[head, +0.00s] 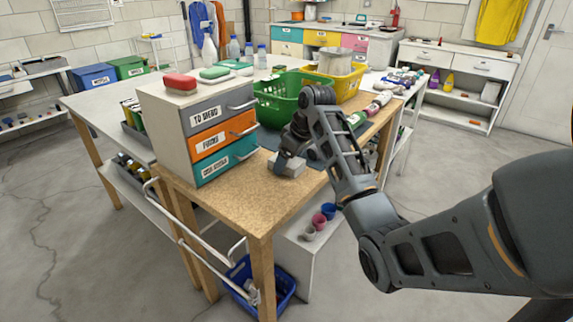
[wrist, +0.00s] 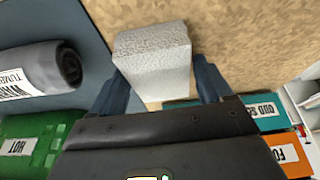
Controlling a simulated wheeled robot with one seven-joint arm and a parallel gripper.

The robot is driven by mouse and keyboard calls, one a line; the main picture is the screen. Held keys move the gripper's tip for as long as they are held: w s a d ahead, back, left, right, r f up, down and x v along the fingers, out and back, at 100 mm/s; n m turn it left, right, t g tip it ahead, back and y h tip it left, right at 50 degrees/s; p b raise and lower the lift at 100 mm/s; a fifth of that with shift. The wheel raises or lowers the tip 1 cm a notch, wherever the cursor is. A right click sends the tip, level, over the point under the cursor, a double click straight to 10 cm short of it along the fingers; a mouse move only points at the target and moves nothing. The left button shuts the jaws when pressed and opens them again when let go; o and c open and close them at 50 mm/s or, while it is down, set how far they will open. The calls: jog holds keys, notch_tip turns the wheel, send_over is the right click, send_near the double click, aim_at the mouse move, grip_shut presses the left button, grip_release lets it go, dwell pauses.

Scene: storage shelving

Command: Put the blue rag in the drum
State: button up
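My gripper (head: 287,160) is low over the wooden bench top, pointing down at a pale grey, rough block (head: 290,170). In the wrist view the block (wrist: 155,60) sits between the two fingers of my gripper (wrist: 163,75), which are apart with a small gap at the right finger. Whether either finger touches the block I cannot tell. I cannot make out a blue rag in either view. No drum is clearly recognisable; a pale round-sided container (head: 336,62) stands in the yellow crate (head: 352,82) behind my arm.
A drawer unit (head: 212,112) with grey, orange and teal fronts stands left of my gripper. A green basket (head: 278,95) is behind it. A grey labelled roll (wrist: 40,75) lies on the slate-blue mat (wrist: 82,25). A blue bin (head: 262,285) is below. The bench front is clear.

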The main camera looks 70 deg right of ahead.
jog(key=c, duration=0.8)
jog(key=shift+r, duration=0.15)
